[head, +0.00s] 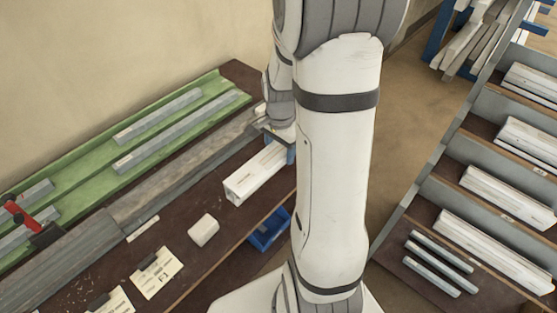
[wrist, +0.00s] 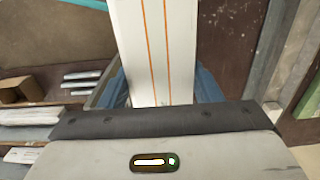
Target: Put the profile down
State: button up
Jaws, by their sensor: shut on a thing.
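The white profile (head: 256,176) is over the front part of the dark brown bench (head: 185,262), its near end pointing to the lower left. I cannot tell whether it touches the bench top. In the wrist view the profile (wrist: 153,45) shows two orange lines along its length and runs up out of the picture. My gripper (wrist: 162,88) is shut on it, with a blue finger on each side. In the head view my gripper (head: 290,150) is mostly hidden behind my arm, as is the profile's far end.
A green fixture (head: 75,160) with grey bars and a red clamp (head: 18,212) lies at the back of the bench. A small white block (head: 203,230) and paper cards (head: 157,273) lie nearer. A blue bin (head: 269,231) is at the front edge. A rack of profiles (head: 490,235) stands right.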

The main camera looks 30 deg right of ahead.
jog(key=shift+f, duration=2.5)
jog(key=shift+f, duration=0.25)
jog(key=o, duration=1.4)
jog(key=shift+r, duration=0.1)
